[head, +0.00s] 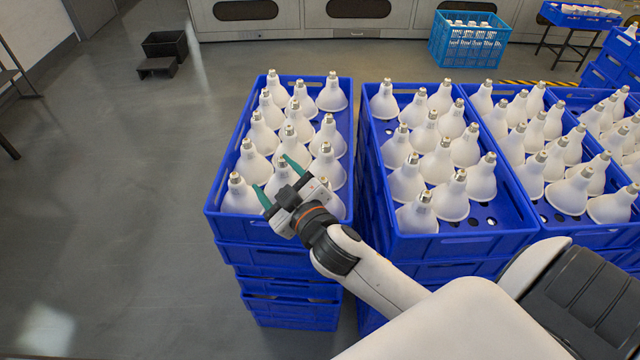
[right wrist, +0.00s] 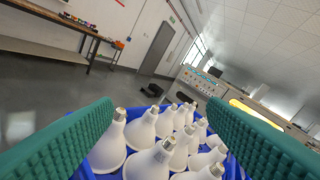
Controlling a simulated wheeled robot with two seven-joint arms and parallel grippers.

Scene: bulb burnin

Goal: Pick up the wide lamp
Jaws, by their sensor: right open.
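Several white lamps with wide flared bodies and metal screw caps stand cap-up in the left blue crate (head: 215,200); one lamp (head: 240,198) is at its front left corner. They look alike, so I cannot tell which one is meant. My right gripper (head: 277,180) is open over the front part of this crate, its green fingers apart. In the right wrist view, a lamp (right wrist: 150,163) shows low between the fingers, with more lamps behind it. I see no lamp held. The gripper and arm hide part of the front lamps. My left gripper is not in view.
More blue crates of lamps stand to the right, the middle one (head: 470,243) close beside the left stack. A light blue basket (head: 468,42) and a small black bin (head: 165,45) are at the back.

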